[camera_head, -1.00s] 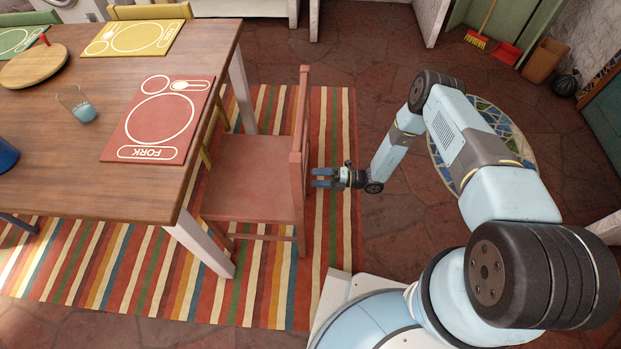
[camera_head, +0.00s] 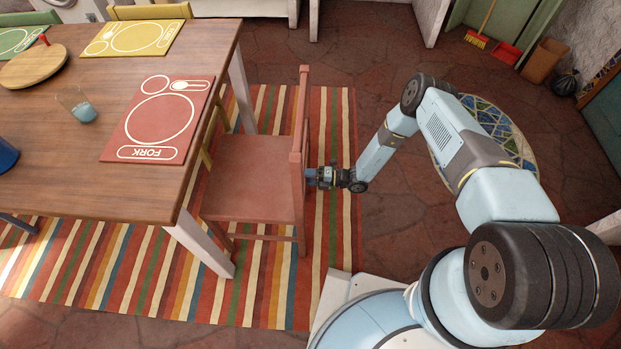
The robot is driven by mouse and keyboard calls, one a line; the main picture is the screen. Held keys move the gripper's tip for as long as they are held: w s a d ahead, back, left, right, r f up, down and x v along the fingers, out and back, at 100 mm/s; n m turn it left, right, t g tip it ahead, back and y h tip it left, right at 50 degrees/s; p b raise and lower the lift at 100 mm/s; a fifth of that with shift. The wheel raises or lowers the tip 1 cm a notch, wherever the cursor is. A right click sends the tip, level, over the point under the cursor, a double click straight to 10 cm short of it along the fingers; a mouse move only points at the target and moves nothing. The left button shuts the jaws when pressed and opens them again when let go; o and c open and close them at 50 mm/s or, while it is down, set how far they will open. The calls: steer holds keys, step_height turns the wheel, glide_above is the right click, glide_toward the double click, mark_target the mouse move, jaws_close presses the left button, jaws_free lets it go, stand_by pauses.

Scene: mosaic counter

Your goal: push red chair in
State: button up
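The red chair (camera_head: 254,178) stands at the right end of the wooden table (camera_head: 55,185), its seat front partly under the table edge and its back facing right toward my arm. My gripper (camera_head: 312,177) is at the rear side of the chair back, at about mid height, touching it or very close. The fingertips are partly hidden at the chair back, so whether they are open or shut does not show clearly.
A striped rug (camera_head: 335,225) lies under the chair and table. A red placemat (camera_head: 160,120) and a glass (camera_head: 77,104) are on the tabletop. A white table leg (camera_head: 200,242) stands near the chair's front. A mosaic oval (camera_head: 497,130) lies on the floor at right.

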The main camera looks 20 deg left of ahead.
jaws_close()
steer(key=shift+f, duration=0.1)
stand_by(1.0)
